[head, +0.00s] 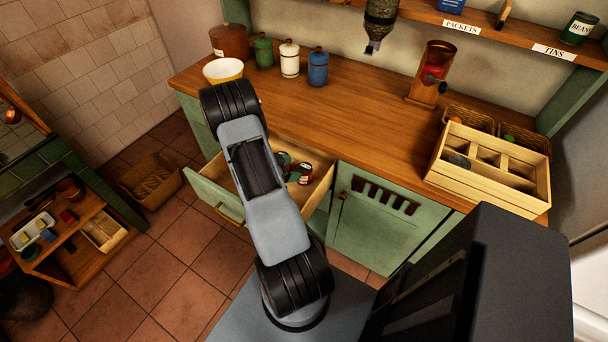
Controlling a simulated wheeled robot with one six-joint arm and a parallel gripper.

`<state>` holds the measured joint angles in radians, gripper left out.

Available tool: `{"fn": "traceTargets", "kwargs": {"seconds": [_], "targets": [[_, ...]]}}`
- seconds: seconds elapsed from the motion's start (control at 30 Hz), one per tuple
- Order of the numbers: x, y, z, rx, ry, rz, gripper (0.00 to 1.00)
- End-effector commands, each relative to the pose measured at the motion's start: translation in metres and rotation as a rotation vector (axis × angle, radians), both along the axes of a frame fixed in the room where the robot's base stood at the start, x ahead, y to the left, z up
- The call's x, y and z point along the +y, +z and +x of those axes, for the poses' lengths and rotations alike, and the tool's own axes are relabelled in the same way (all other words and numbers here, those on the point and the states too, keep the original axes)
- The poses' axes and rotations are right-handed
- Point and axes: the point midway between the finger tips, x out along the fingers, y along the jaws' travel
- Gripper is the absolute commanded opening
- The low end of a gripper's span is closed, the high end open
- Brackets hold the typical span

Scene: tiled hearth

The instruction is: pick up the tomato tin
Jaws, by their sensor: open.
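An open drawer (318,190) below the worktop holds several small things, partly hidden by my arm. Among them is a red tin-like thing (304,174) with some white on it, close to the drawer's right side. It may be the tomato tin, but it is too small to read a label. A green thing (284,160) lies to its left. My arm reaches up across the drawer to the worktop's left part. My gripper does not show; the arm's last visible black joint is beside the yellow-white bowl.
The wooden worktop (365,120) is clear in its middle. A yellow-white bowl (223,71) and several canisters stand at its back left, a red grinder (431,75) and a divided crate (480,192) at right. The shelf above holds a green beans tin (578,29).

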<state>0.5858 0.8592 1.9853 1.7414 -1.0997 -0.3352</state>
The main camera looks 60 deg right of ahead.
Motion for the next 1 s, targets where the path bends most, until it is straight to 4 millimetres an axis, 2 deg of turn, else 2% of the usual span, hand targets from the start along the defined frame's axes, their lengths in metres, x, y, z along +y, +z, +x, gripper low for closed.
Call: {"fn": "traceTargets", "kwargs": {"seconds": [0.27, 0.6, 0.93, 1.0], "targets": [[-0.012, -0.008, -0.008, 0.001, 0.001, 0.002, 0.76], [-0.043, -0.028, -0.027, -0.001, 0.001, 0.002, 0.76], [-0.047, -0.031, -0.03, -0.001, 0.002, 0.002, 0.76], [-0.047, -0.031, -0.03, -0.001, 0.002, 0.002, 0.7]]}}
